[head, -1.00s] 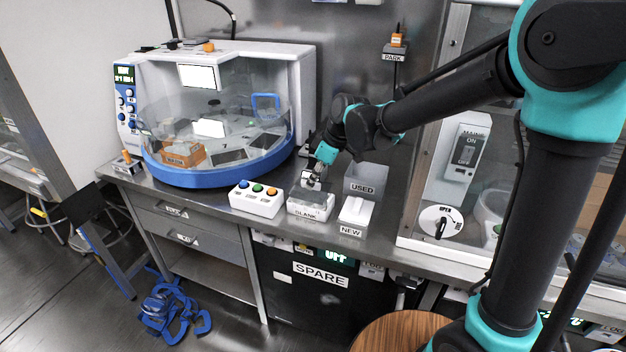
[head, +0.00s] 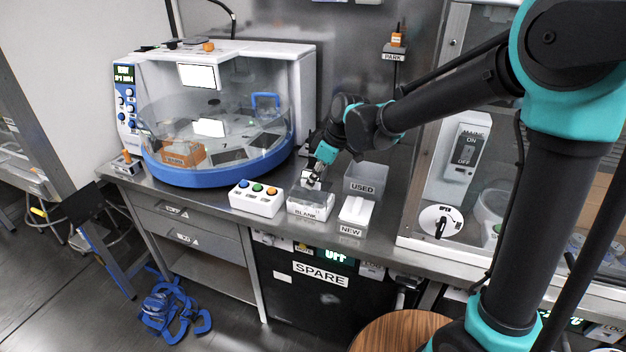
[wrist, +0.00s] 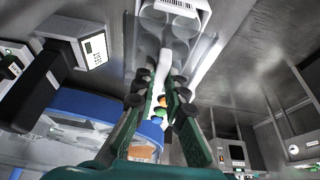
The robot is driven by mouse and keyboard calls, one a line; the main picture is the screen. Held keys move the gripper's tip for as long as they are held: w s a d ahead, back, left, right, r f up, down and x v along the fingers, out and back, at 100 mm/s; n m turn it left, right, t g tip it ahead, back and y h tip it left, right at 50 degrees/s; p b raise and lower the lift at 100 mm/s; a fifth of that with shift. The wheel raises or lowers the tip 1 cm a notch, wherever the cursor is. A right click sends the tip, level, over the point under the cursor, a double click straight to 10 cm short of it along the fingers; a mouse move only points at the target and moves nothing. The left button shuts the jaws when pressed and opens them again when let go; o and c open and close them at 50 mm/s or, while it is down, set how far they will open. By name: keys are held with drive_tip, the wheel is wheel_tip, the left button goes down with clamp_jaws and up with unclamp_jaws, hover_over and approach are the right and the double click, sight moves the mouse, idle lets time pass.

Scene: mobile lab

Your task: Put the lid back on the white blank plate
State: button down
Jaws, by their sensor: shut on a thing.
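The white blank plate (head: 310,212), labelled BLANK, sits on the steel bench with a clear upper part. My gripper (head: 312,184) points down close above its back part. In the wrist view, my gripper (wrist: 163,92) is shut on a thin, pale, see-through piece, which looks like the lid (wrist: 163,66). Clear round shapes and a barcode label show beyond the fingertips. The lid's outline is hard to make out, and I cannot tell whether it touches the plate.
A white box with blue, green and orange buttons (head: 257,199) stands left of the plate. The USED bin (head: 364,182) and the white NEW holder (head: 355,213) stand to its right. The large round machine (head: 215,125) is at the back left.

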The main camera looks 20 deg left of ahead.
sight(316, 183)
drive_tip(key=shift+f, duration=1.6)
drive_tip(key=c, duration=1.5)
unclamp_jaws()
drive_tip(key=v, duration=1.2)
